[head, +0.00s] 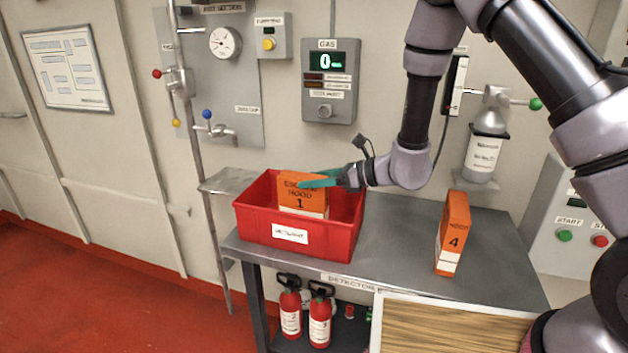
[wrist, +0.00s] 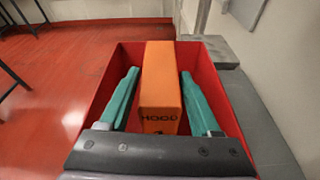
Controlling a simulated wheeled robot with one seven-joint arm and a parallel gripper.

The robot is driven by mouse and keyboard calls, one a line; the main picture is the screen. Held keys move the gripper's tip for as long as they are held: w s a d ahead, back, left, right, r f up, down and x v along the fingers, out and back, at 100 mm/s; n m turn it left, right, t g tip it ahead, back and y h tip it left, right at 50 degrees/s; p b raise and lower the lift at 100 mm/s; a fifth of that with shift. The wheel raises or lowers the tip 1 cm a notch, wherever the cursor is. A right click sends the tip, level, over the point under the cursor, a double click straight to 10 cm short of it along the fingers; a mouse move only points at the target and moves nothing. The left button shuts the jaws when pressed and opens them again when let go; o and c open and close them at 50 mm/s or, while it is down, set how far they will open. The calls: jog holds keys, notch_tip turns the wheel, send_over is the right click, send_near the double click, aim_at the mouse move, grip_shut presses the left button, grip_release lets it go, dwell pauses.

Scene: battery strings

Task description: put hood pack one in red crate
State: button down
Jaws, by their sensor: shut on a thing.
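Hood pack one (head: 301,200) is an orange box with a white lower band and the number 1. It is upright inside the red crate (head: 262,231), its bottom hidden behind the crate's front wall. My gripper (head: 308,183) reaches in from the right with teal fingers shut on the pack near its top. In the wrist view the pack (wrist: 160,95) stands between the two fingers (wrist: 160,73), with the crate walls (wrist: 238,105) around them. I cannot tell whether the pack touches the crate floor.
The crate stands at the left end of a grey metal table (head: 395,235). An orange pack numbered 4 (head: 453,232) stands upright to the right. A gas panel (head: 330,85) and a bottle dispenser (head: 486,150) are on the wall. Red extinguishers (head: 320,318) stand below.

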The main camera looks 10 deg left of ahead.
jog(key=shift+f, duration=0.15)
jog(key=shift+c, duration=0.5)
grip_release()
